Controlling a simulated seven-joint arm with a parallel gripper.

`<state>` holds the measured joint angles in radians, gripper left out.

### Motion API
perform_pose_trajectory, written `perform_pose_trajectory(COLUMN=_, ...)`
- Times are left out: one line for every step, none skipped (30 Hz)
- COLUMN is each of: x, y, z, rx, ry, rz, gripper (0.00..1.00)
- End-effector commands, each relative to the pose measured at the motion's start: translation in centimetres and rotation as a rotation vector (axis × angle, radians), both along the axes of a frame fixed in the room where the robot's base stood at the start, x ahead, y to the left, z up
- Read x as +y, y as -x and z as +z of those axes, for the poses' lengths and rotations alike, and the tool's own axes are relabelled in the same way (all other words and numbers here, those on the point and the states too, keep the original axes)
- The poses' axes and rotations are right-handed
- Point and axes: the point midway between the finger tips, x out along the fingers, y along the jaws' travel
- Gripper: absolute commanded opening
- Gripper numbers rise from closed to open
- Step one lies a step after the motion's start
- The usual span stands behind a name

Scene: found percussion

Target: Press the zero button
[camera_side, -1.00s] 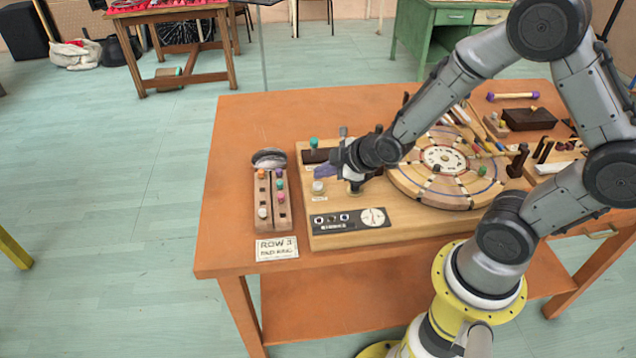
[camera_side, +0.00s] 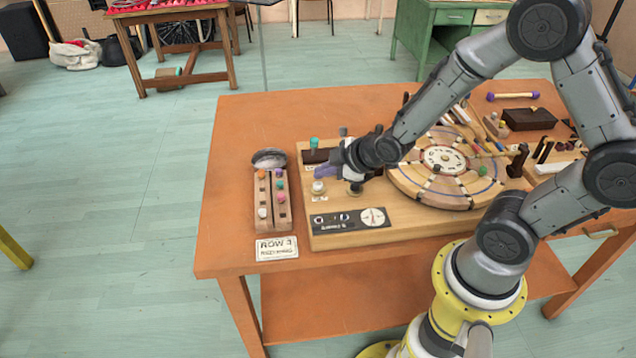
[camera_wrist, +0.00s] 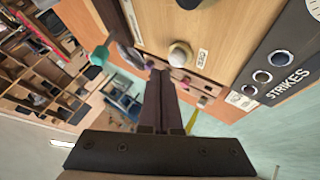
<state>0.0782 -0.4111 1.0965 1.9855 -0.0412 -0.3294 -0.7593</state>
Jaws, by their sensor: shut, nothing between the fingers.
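The zero button is a pale round knob (camera_side: 318,187) on the left part of the wooden board, with a small white label in front of it. It also shows in the wrist view (camera_wrist: 180,54), beside a label reading ZERO. My gripper (camera_side: 321,172) is shut and empty, with its dark purple fingers pointing left. In the side view the fingertips appear just above and behind the button. In the wrist view my gripper (camera_wrist: 160,74) has its tips near the knob, with a small gap visible in the picture. The height of the tips above the button is hard to tell.
A black STRIKES panel (camera_side: 350,220) with small round windows and a dial lies at the board's front. A teal-topped peg (camera_side: 314,143) stands behind the button. A peg rack (camera_side: 271,200) is to the left. A round segmented wooden disc (camera_side: 445,165) lies right.

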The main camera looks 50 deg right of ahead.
Motion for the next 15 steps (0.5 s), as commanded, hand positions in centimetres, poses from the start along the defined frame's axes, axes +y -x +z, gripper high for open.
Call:
perform_pose_trajectory(x=0.00, y=0.01, z=-0.03, rx=0.000, ry=0.000, rz=0.000, gripper=0.00)
perform_pose_trajectory(x=0.00, y=0.01, z=-0.09, rx=0.000, ry=0.000, rz=0.000, gripper=0.00)
perform_pose_trajectory(x=0.00, y=0.01, z=-0.17, rx=0.001, ry=0.000, rz=0.000, gripper=0.00)
perform_pose_trajectory(x=0.00, y=0.02, z=-0.26, rx=0.001, ry=0.000, rz=0.000, gripper=0.00)
perform_pose_trajectory(x=0.00, y=0.01, z=-0.35, rx=0.001, ry=0.000, rz=0.000, gripper=0.00)
perform_pose_trajectory(x=0.00, y=0.00, z=-0.47, rx=0.000, ry=0.000, rz=0.000, gripper=0.00)
perform_pose_trajectory(x=0.01, y=-0.01, z=-0.57, rx=0.000, ry=0.000, rz=0.000, gripper=0.00)
perform_pose_trajectory(x=0.00, y=-0.01, z=-0.66, rx=0.000, ry=0.000, rz=0.000, gripper=0.00)
perform_pose_trajectory(x=0.00, y=-0.01, z=-0.76, rx=0.000, ry=0.000, rz=0.000, gripper=0.00)
perform_pose_trajectory(x=0.00, y=0.00, z=-0.81, rx=0.000, ry=0.000, rz=0.000, gripper=0.00)
perform_pose_trajectory(x=0.00, y=0.00, z=-0.85, rx=0.000, ry=0.000, rz=0.000, gripper=0.00)
perform_pose_trajectory(x=0.00, y=-0.01, z=-0.85, rx=0.000, ry=0.000, rz=0.000, gripper=0.00)
perform_pose_trajectory(x=0.01, y=-0.01, z=-0.85, rx=0.000, ry=0.000, rz=0.000, gripper=0.00)
perform_pose_trajectory(x=0.00, y=-0.01, z=-0.84, rx=0.000, ry=0.000, rz=0.000, gripper=0.00)
perform_pose_trajectory(x=0.00, y=-0.01, z=-0.84, rx=0.000, ry=0.000, rz=0.000, gripper=0.00)
